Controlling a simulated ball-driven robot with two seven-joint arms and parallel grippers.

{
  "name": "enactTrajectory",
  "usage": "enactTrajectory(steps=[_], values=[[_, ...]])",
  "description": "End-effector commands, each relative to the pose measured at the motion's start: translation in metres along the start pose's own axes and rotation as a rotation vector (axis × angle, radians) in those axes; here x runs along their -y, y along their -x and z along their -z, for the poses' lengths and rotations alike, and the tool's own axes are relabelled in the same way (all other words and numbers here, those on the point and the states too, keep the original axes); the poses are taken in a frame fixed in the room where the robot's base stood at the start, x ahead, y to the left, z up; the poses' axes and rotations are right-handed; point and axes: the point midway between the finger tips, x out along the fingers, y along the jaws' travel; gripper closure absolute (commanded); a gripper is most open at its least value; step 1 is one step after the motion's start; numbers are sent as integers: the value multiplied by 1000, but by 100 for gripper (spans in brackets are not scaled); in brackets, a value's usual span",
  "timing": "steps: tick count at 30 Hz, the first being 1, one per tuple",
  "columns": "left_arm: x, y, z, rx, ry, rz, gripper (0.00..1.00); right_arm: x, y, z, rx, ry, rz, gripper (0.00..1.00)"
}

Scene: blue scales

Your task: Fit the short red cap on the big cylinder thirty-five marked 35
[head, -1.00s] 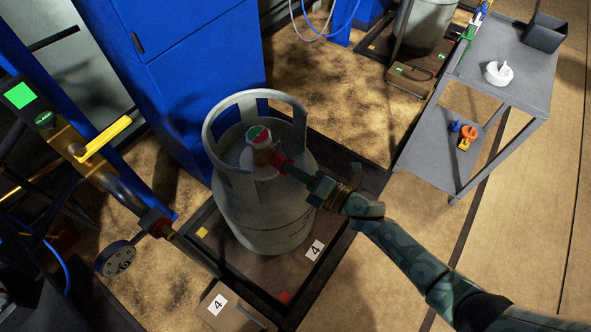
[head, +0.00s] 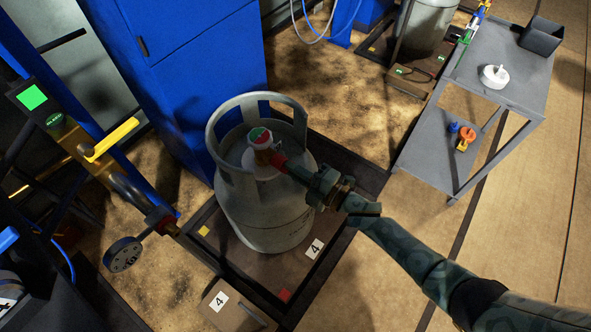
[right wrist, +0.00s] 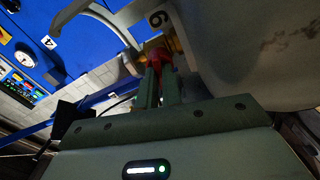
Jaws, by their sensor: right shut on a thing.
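A big pale grey cylinder (head: 265,215) stands upright, with an open collar around its brass valve (head: 265,155). No 35 is readable on it. A round knob (head: 260,137) with red, green and white on top sits above the valve. My right gripper (head: 285,166) reaches in through the collar opening, shut on the short red cap (head: 279,160) at the valve's side. In the right wrist view, the fingers (right wrist: 158,82) hold the red cap (right wrist: 155,57) against the brass. Whether it is seated is hidden. My left gripper is not in view.
The cylinder stands on a dark scale platform (head: 215,235) with a label 4 (head: 314,249). A blue cabinet (head: 195,80) is close behind. A yellow-handled valve pipe and gauge (head: 123,254) stand at left. A grey cart (head: 515,85) is at right; another cylinder (head: 427,25) is behind.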

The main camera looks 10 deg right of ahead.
Motion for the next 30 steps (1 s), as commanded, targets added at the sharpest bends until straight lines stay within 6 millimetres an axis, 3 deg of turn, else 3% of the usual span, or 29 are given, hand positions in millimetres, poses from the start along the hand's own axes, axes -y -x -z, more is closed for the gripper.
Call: enactTrajectory(steps=[7,15,23,30], values=[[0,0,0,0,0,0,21,0,0,0,1,-15,0,100],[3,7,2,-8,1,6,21,0,0,0,0,-287,0,100],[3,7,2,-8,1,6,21,0,0,0,0,-304,0,100],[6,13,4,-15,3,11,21,-1,-1,0,1,-569,0,100]])
